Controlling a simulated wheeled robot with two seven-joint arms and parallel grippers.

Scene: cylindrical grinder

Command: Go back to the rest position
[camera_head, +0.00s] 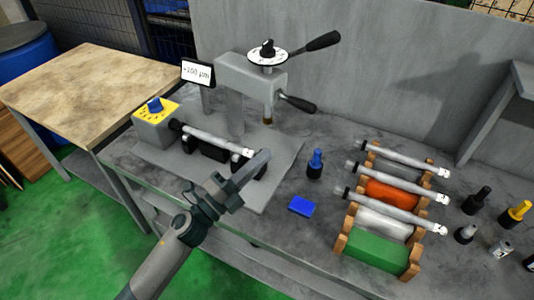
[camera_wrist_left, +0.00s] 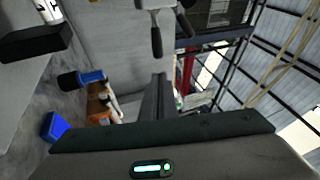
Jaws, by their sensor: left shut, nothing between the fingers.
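My left gripper (camera_head: 262,159) comes in from the lower left in the head view. It is shut and empty, its fingertips in front of the grinder's base plate (camera_head: 281,165). In the left wrist view its shut fingers (camera_wrist_left: 158,82) show at the middle, with nothing between them. The grinder (camera_head: 252,79) stands behind it with black-handled levers. A metal shaft (camera_head: 218,141) lies across the grinder next to the yellow-topped box (camera_head: 156,112). My right gripper is not in view.
A blue block (camera_head: 301,206) and a blue-topped bottle (camera_head: 315,164) stand between the rack and the grinder. A wooden table (camera_head: 85,88) is at the left.

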